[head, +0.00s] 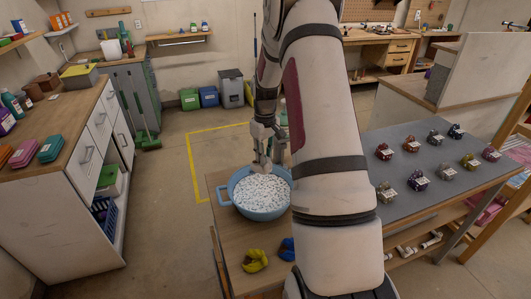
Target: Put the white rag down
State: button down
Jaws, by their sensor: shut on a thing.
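My gripper (262,160) points down over the far rim of a blue tub (239,207). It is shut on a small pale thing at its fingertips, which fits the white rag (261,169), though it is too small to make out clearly. The tub stands on a wooden table (226,248) and is filled with white speckled stuff. A crumpled yellow rag (256,261) and a blue rag (287,248) lie on the table in front of the tub. My arm hides part of the blue rag and the table's right side.
A grey-topped table (420,205) with several small labelled items stands to the right. A white cabinet (80,190) with a wooden top is at the left. Several bins (208,97) stand by the back wall. Bare wood shows at the table's front left.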

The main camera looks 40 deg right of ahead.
notch_tip(320, 180, down, 10)
jog(key=b, duration=0.3)
jog(key=shift+f, duration=0.15)
dwell(0.3)
jog(key=c, duration=1.4)
grip_release()
jog(key=shift+o, duration=0.2)
jog(key=shift+r+p, duration=1.15)
jog(key=shift+r, duration=2.4)
jog(key=shift+a, duration=0.1)
